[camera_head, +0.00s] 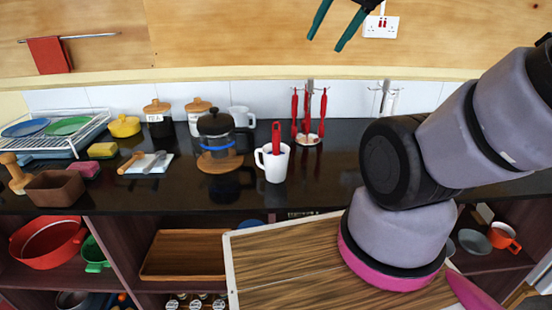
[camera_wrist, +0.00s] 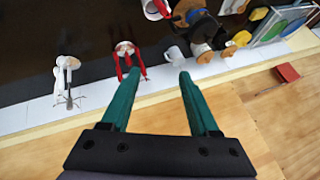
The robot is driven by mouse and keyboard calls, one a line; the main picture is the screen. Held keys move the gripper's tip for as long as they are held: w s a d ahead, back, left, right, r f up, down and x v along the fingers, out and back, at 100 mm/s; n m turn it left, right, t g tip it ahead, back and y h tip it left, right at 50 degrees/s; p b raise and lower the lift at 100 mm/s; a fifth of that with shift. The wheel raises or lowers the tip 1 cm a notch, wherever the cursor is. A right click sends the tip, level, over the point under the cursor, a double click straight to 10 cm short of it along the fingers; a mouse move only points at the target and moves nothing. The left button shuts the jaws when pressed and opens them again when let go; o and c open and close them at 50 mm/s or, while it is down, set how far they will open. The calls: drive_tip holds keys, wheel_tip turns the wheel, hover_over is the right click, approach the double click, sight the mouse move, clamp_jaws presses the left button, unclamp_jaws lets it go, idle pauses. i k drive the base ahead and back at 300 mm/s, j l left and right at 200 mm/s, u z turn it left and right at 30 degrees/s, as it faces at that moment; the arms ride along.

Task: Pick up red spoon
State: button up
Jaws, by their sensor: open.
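A red utensil (camera_head: 276,138) stands upright in a white mug (camera_head: 274,164) on the black counter; its lower end is hidden, so I cannot tell if it is a spoon. Several red utensils (camera_head: 308,112) hang on a stand just behind the mug to the right; their shapes are too small to tell. In the wrist view the stand's utensils (camera_wrist: 130,62) lie beyond the left fingertip, and the white mug (camera_wrist: 153,10) is at the top edge. My gripper (camera_head: 324,44) has teal fingers, spread and empty, high above the counter near the wall. It also shows in the wrist view (camera_wrist: 158,72).
Jars, a dish rack (camera_head: 62,132) and a brown bowl (camera_head: 56,187) are further left. A white stand (camera_head: 385,98) is right of the utensils. Shelves lie below the counter.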

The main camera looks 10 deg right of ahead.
sight(276, 133)
drive_tip(key=k+j+u, duration=0.45)
drive_tip(key=j, duration=0.3)
drive_tip(key=k+j+u, duration=0.2)
drive_tip(key=j, duration=0.25)
